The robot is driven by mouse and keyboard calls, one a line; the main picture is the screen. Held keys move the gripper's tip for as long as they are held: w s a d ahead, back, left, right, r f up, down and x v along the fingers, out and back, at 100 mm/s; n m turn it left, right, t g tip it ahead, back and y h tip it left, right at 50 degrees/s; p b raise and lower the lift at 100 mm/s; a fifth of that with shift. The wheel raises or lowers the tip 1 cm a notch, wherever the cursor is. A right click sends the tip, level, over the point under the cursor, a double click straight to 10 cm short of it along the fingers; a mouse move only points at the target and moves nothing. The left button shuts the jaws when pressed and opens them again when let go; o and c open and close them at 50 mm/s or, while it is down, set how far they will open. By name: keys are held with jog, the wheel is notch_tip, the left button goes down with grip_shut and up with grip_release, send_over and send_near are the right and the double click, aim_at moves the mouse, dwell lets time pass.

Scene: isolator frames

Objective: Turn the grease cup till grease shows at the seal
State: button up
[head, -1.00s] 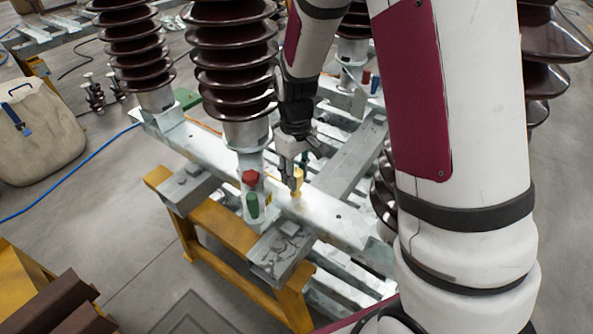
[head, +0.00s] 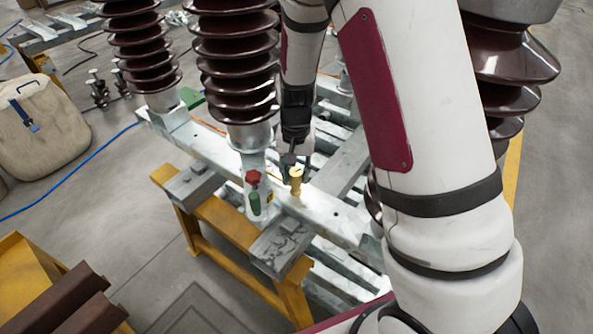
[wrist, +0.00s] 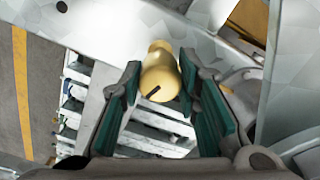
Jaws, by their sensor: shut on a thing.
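The grease cup (head: 296,183) is a yellow brass-coloured piece standing upright on the pale steel beam (head: 322,209). In the wrist view the cup (wrist: 160,75) sits between the two green-padded fingers, near their tips, with a dark slot mark on it. My gripper (wrist: 160,88) is shut on the cup. In the head view my gripper (head: 294,166) reaches down to the cup from behind it. The seal and any grease cannot be made out.
A red knob (head: 252,178) and a green handle (head: 254,203) stand just left of the cup. A brown ribbed insulator (head: 236,70) rises behind them. A yellow trestle (head: 228,229) supports the beam. Open floor (head: 110,240) lies to the left.

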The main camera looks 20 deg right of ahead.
aim_at(295, 171)
jog(key=shift+m+p, duration=0.3)
jog(key=shift+m, duration=0.7)
jog(key=o, duration=1.2)
jog(key=shift+c, duration=0.2)
notch_tip(295, 171, up, 12)
